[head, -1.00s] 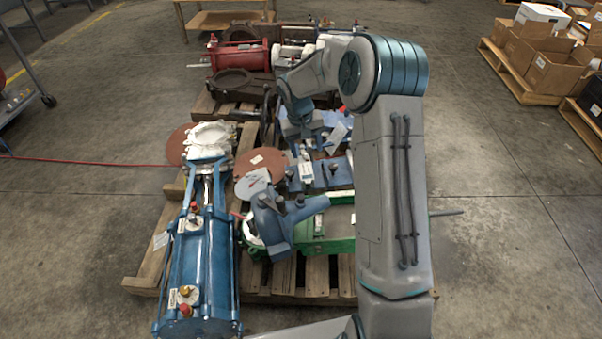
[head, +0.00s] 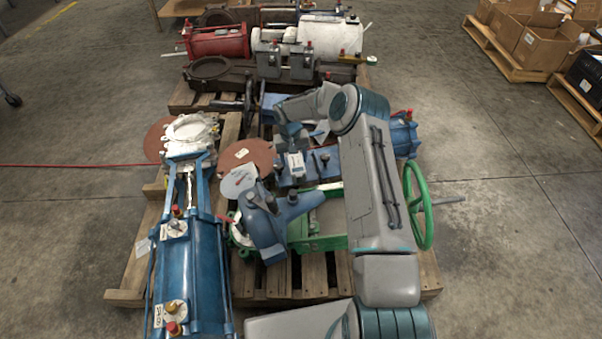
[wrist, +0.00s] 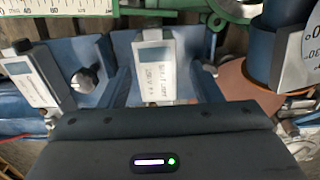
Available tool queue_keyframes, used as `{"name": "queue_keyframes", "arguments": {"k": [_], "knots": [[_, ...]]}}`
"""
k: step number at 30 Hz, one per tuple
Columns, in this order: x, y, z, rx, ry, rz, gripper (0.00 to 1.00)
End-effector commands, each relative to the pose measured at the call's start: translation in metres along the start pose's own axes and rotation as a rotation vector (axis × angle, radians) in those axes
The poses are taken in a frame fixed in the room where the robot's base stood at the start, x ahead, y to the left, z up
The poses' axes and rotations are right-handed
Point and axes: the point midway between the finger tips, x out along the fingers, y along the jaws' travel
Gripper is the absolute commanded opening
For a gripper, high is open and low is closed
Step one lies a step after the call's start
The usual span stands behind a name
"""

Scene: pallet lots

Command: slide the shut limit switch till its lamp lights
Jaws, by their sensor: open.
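Two small switch boxes with pale label faces sit on blue metal in the wrist view. The middle one (wrist: 155,72) has small printed text that I cannot read surely. The left one (wrist: 36,78) has a dark knob on top and a round screw head beside it. I cannot tell which is the shut switch, and I see no lit lamp on either. A white-faced box also shows on the blue bracket in the head view (head: 296,165). My gripper (head: 291,143) is open just behind it, its fingers hard to make out. Its dark housing (wrist: 155,140) spans the lower wrist view.
A blue cylinder actuator (head: 187,265) lies along the left of the pallet. A blue valve part (head: 266,228), a green frame (head: 318,243) and a green handwheel (head: 418,205) crowd the front. A ruled scale (wrist: 55,8) edges the wrist view.

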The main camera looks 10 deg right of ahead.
Motion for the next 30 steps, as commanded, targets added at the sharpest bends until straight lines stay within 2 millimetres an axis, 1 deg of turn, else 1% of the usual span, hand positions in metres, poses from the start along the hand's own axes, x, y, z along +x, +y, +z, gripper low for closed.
{"name": "queue_keyframes", "arguments": {"k": [1, 3, 6, 9, 12, 15, 24, 26, 27, 29, 30], "knots": [[0.017, 0.002, 0.000, 0.005, -0.002, -0.001, 0.58], [0.031, 0.005, 0.000, 0.009, -0.001, -0.001, 0.58], [0.049, 0.006, 0.000, 0.009, -0.001, -0.001, 0.58], [0.062, 0.006, 0.000, 0.009, 0.000, 0.000, 0.58], [0.071, 0.006, 0.000, 0.010, 0.000, 0.000, 0.58], [0.076, 0.006, -0.001, 0.009, 0.000, 0.001, 0.58], [0.076, 0.006, -0.001, 0.008, 0.001, 0.001, 0.58], [0.076, 0.006, -0.001, 0.008, 0.001, 0.001, 0.41], [0.076, 0.006, -0.001, 0.008, 0.001, 0.001, 0.30], [0.076, 0.006, -0.001, 0.008, 0.001, 0.001, 0.14], [0.076, 0.006, -0.001, 0.008, 0.001, 0.001, 0.10]]}}
